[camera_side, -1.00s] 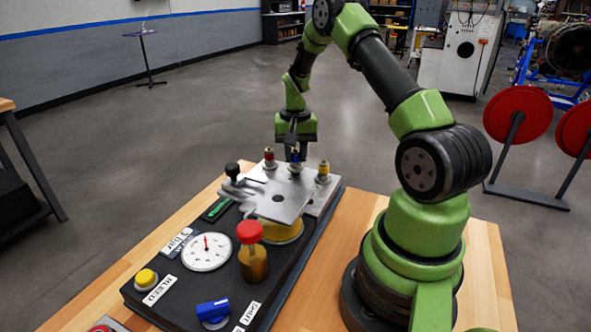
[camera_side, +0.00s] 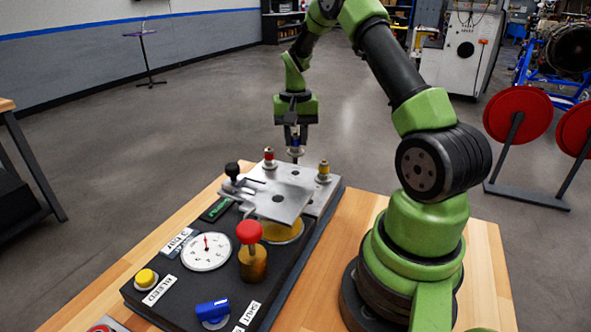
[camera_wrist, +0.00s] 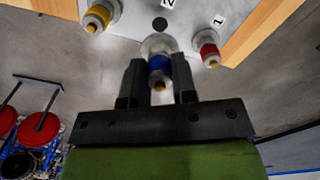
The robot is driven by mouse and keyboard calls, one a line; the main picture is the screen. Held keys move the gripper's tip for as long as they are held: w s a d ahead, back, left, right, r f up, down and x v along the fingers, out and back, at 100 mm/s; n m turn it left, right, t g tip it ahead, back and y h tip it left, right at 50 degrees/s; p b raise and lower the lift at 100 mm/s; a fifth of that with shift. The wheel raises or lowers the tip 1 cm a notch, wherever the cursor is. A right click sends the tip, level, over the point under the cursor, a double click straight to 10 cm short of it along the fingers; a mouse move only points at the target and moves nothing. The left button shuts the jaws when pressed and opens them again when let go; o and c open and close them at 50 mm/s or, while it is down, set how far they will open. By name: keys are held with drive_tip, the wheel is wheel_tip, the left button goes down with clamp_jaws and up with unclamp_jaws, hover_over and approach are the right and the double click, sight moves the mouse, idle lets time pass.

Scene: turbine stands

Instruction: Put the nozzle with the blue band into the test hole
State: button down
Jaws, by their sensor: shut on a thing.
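The nozzle with the blue band (camera_side: 295,142) is between the fingers of my gripper (camera_side: 295,136), which is shut on it. In the wrist view the blue band (camera_wrist: 158,65) shows between the two dark fingers (camera_wrist: 159,80). The nozzle is upright and raised above the metal plate. The metal plate (camera_side: 262,197) has a dark hole (camera_side: 278,199) near its front, which may be the test hole. An empty hole (camera_wrist: 160,24) shows beside the mark 2 in the wrist view.
A red-banded nozzle (camera_side: 269,158) and a yellow-banded nozzle (camera_side: 324,171) stand at either side. A black knob (camera_side: 232,171), red-topped part (camera_side: 250,233), gauge (camera_side: 206,251), yellow button (camera_side: 146,278) and blue lever (camera_side: 212,308) are on the black panel (camera_side: 175,295).

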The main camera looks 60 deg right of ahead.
drive_tip(key=a+r+n, duration=0.2)
drive_tip(key=a+r, duration=0.5)
drive_tip(key=a, duration=0.4)
drive_tip(key=s+a+r+n, duration=0.3)
drive_tip(key=s+a, duration=0.3)
drive_tip(key=a, duration=0.2)
drive_tip(key=shift+w+a+f, duration=0.1)
drive_tip(key=shift+w+f, duration=0.05)
drive_tip(key=shift+f, duration=0.9)
drive_tip(key=shift+w+f, duration=0.1)
drive_tip(key=shift+f, duration=0.95)
drive_tip(key=shift+f, duration=0.65)
drive_tip(key=shift+f, duration=0.35)
drive_tip(key=shift+f, duration=0.4)
drive_tip(key=shift+f, duration=0.15)
